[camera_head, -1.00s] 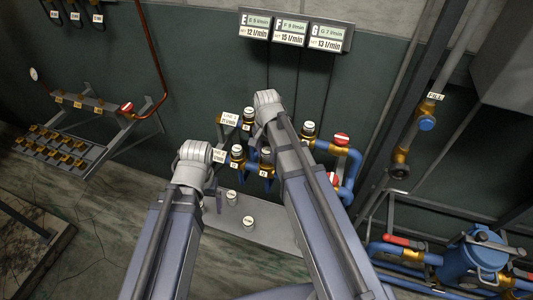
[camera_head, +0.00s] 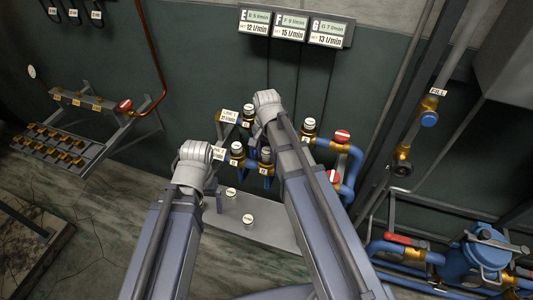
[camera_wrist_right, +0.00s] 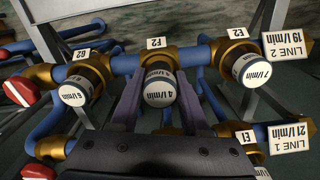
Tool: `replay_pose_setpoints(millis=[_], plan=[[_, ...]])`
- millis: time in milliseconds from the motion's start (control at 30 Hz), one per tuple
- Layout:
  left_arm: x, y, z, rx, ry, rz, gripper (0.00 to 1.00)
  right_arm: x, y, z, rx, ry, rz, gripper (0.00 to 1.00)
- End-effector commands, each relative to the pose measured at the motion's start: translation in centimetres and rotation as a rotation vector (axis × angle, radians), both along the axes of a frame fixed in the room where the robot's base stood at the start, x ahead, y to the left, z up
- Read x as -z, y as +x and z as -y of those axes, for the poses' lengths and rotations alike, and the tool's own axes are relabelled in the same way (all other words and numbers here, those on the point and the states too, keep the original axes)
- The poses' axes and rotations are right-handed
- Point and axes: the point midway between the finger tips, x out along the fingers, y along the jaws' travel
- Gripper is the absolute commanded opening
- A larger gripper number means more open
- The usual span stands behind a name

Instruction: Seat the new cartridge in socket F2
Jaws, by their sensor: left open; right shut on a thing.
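A white-capped cartridge marked 4 l/min (camera_wrist_right: 160,88) stands in line with the brass socket labelled F2 (camera_wrist_right: 157,52) in the right wrist view. My right gripper (camera_wrist_right: 160,98) has its two fingers on either side of that cartridge and is shut on it. The depth of the cartridge in the socket cannot be judged. In the head view the cartridge (camera_head: 266,155) shows beside my right forearm, which hides most of my right gripper. My left gripper (camera_head: 216,201) is mostly hidden below its wrist; only a dark part shows, empty and open, near the grey shelf.
Neighbouring cartridges stand at G2 (camera_wrist_right: 75,91) and E2 (camera_wrist_right: 251,68), close on both sides of my right gripper. Two loose cartridges (camera_head: 248,221) stand on the grey shelf (camera_head: 272,232). Blue pipes and red-capped valves (camera_head: 342,137) lie to the right. A stepped rack (camera_head: 60,150) stands left.

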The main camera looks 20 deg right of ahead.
Motion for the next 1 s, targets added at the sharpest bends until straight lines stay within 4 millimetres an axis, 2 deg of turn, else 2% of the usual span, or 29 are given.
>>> replay_pose_setpoints(millis=[500, 1000], plan=[[0.3, 0.0, 0.0, 0.000, 0.000, 0.000, 0.94, 0.3, 0.0, 0.0, 0.000, 0.000, 0.000, 0.00], [1.9, 0.0, 0.0, 0.000, 0.000, 0.000, 0.94, 1.9, -0.2, -0.1, 0.000, 0.002, -0.003, 0.00]])
